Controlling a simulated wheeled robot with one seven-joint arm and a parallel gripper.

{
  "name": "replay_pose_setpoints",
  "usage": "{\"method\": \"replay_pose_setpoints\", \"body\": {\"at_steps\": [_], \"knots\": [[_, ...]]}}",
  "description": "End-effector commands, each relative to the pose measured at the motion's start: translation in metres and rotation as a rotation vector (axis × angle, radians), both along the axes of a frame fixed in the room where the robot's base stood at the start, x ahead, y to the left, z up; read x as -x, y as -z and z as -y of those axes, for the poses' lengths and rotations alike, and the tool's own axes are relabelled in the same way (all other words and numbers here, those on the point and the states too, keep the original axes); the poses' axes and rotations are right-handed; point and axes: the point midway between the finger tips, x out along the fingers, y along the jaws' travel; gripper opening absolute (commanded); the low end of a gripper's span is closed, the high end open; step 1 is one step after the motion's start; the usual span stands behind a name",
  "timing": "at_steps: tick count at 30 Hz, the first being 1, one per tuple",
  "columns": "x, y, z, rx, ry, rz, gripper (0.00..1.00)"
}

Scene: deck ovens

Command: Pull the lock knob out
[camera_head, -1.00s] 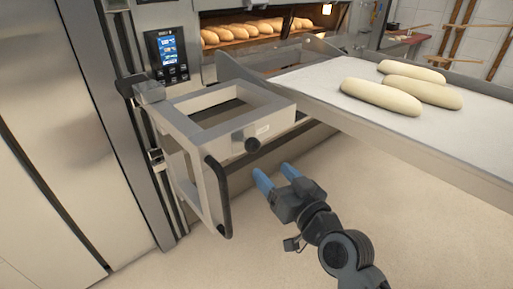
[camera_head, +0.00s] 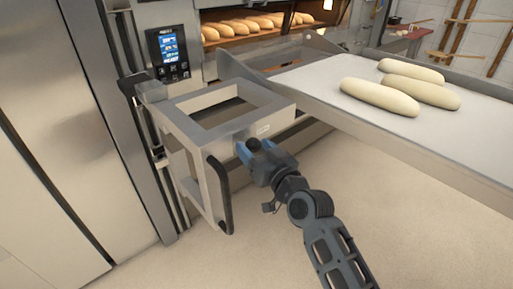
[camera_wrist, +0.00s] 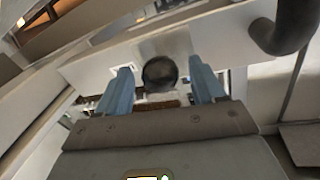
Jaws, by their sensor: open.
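The lock knob (camera_head: 254,145) is a small round black knob on the front face of the metal frame (camera_head: 200,106) beside the oven. In the wrist view the knob (camera_wrist: 159,73) shows between and just beyond my two blue fingertips. My gripper (camera_head: 251,149) is open, with its blue fingers close to the knob, one on each side as seen from the wrist. In the wrist view my gripper (camera_wrist: 160,80) has a gap between each finger and the knob. I cannot tell how deep the knob sits between the fingers.
A black curved handle (camera_head: 220,195) is on the frame, left of my gripper. The loader deck (camera_head: 330,80) with several pale loaves (camera_head: 380,97) extends to the right. A control panel (camera_head: 168,54) is on the oven at the left. The floor below is clear.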

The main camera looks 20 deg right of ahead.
Motion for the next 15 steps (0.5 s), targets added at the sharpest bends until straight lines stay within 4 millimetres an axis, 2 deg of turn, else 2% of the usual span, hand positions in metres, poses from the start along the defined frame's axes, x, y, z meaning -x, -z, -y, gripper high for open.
{"method": "replay_pose_setpoints", "body": {"at_steps": [2, 15], "knots": [[0.0002, 0.0001, 0.0000, 0.000, 0.000, 0.000, 0.69], [0.0004, 0.0000, 0.0002, 0.000, 0.000, 0.000, 0.27]]}}
